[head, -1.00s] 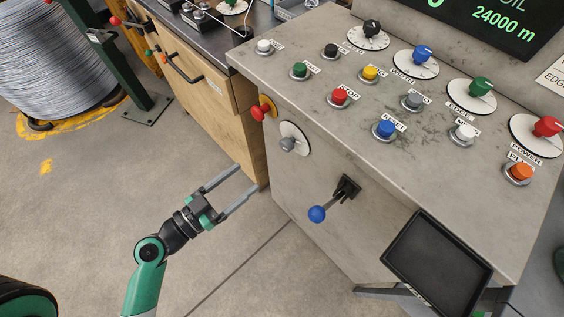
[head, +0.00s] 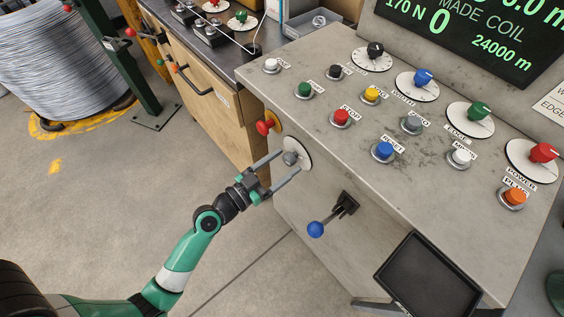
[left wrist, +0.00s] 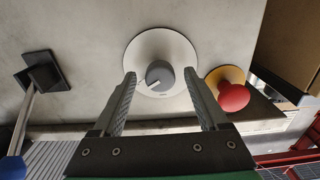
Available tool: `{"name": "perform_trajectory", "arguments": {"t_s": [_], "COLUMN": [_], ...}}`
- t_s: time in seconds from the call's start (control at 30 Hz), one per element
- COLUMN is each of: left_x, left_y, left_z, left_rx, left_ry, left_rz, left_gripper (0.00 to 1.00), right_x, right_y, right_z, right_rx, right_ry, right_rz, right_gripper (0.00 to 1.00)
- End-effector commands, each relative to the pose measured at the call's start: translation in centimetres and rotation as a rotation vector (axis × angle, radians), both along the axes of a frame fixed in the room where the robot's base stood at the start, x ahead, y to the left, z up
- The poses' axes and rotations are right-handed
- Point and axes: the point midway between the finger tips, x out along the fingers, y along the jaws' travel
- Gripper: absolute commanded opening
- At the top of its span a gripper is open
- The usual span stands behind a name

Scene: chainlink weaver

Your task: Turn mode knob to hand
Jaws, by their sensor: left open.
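A grey knob (head: 290,158) sits on a round white dial plate (head: 304,150) on the front face of the grey console. I take it for the mode knob, though its label is not readable. In the left wrist view the knob (left wrist: 159,75) has a light pointer mark toward its lower left. My left gripper (head: 280,167) is open, with one finger on each side of the knob in the head view. In the left wrist view the open fingers (left wrist: 160,88) flank the knob from below, with gaps on both sides. My right gripper is not in view.
A red mushroom button (head: 265,127) on a yellow plate is close beside the dial; it also shows in the left wrist view (left wrist: 234,97). A blue-ball lever (head: 316,229) sticks out lower right. A dark tray (head: 428,277) juts from the console. Open floor lies left.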

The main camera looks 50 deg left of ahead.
Motion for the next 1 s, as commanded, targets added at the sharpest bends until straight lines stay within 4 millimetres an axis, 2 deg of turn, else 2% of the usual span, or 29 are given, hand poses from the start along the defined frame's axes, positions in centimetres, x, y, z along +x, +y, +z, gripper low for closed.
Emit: {"name": "perform_trajectory", "arguments": {"t_s": [0.13, 0.17, 0.57, 1.0], "left_x": [-0.02, -0.03, -0.06, -0.07], "left_y": [0.00, 0.01, 0.01, -0.01], "left_z": [-0.03, -0.03, -0.03, -0.01], "left_rx": [0.000, 0.000, 0.000, -0.061], "left_ry": [0.000, 0.000, 0.001, 0.001], "left_rz": [0.000, 0.000, 0.000, 0.000], "left_gripper": [0.76, 0.73, 0.01, 0.00], "right_x": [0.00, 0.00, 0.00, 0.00], "right_y": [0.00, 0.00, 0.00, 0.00], "right_z": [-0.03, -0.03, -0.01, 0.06], "right_rx": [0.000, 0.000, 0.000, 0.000], "right_ry": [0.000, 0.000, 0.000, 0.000], "right_rz": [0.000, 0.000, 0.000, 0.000], "right_gripper": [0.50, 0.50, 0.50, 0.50]}}
